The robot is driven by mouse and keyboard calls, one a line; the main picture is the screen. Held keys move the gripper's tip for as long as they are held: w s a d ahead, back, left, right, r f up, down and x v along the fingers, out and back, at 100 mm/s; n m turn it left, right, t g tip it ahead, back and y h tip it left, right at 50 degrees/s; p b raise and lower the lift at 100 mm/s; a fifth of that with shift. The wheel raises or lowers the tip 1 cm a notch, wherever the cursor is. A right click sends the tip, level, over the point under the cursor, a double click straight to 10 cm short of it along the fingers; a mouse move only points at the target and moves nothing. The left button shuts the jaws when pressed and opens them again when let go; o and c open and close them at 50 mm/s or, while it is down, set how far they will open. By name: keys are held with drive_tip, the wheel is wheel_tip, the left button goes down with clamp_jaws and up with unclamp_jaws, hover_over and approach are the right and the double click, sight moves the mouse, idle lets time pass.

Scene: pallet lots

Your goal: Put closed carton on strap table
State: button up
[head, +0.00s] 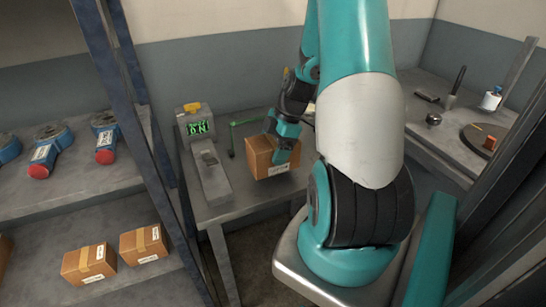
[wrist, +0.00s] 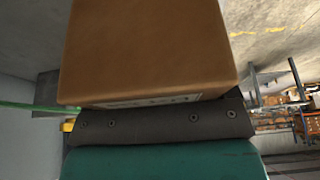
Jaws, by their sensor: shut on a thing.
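A brown closed carton (head: 263,158) with a white label is held in my gripper (head: 287,146) over the grey strap table (head: 232,198). I cannot tell whether its underside touches the tabletop. In the wrist view the carton (wrist: 150,50) fills the upper middle, pressed against the dark pad of my gripper (wrist: 155,125); the other finger is hidden. The jaws are shut on the carton.
A device with a green display (head: 198,127) and a grey unit (head: 210,175) occupy the table's left. A blue rack post (head: 115,90) stands between shelf and table. Another bench (head: 440,135) is at right.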

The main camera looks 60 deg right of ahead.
drive_tip(key=shift+f, duration=1.45)
